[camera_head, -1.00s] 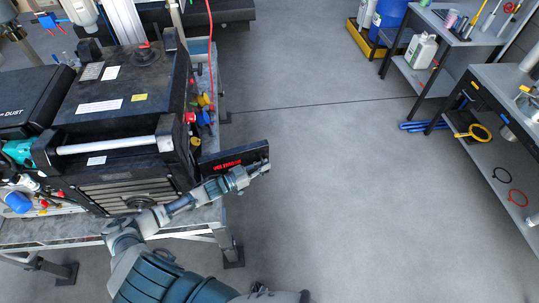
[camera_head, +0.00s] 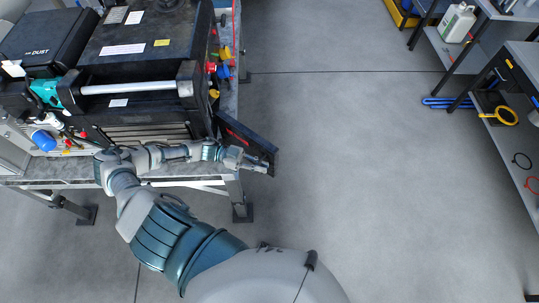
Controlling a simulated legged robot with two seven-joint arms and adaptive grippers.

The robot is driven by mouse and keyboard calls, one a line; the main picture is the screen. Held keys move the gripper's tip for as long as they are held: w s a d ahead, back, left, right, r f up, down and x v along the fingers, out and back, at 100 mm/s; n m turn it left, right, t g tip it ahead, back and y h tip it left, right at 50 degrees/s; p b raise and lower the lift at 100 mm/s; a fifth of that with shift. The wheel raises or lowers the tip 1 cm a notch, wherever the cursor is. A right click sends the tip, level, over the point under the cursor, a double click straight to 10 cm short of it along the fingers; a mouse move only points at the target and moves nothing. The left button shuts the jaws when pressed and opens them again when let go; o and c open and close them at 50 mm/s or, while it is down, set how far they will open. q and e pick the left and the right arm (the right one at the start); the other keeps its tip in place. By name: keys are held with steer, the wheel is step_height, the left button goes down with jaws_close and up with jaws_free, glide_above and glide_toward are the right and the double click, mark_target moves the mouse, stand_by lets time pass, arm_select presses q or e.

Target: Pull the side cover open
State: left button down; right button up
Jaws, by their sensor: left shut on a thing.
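The side cover (camera_head: 248,138) is a black panel with red lettering at the right front corner of a black machine (camera_head: 135,45). It stands open, angled out over the floor past the table edge. My left gripper (camera_head: 266,166) is shut on the cover's outer end. My left arm comes up from the bottom and bends across the front of the machine. The exact finger contact is small and partly hidden. My right gripper is out of view.
The machine rests on a grey metal table (camera_head: 60,172). Red, yellow and blue knobs (camera_head: 222,68) sit on its right side, close to the cover. A shelf bench (camera_head: 520,150) stands at the far right. The floor between is clear.

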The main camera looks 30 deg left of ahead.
arm_select(q)
steer(key=shift+s+a+r, duration=0.1)
steer(key=shift+s+a, duration=0.25)
steer(key=shift+s, duration=0.4)
steer(key=shift+s+a+r, duration=0.1)
steer(key=shift+s+a, duration=0.2)
steer(key=shift+s, duration=0.4)
steer(key=c, duration=1.5)
jaws_free()
steer(key=shift+c, duration=0.2)
steer(key=shift+a, duration=0.1)
steer(key=shift+s+f, duration=0.1)
steer(key=shift+a, duration=0.1)
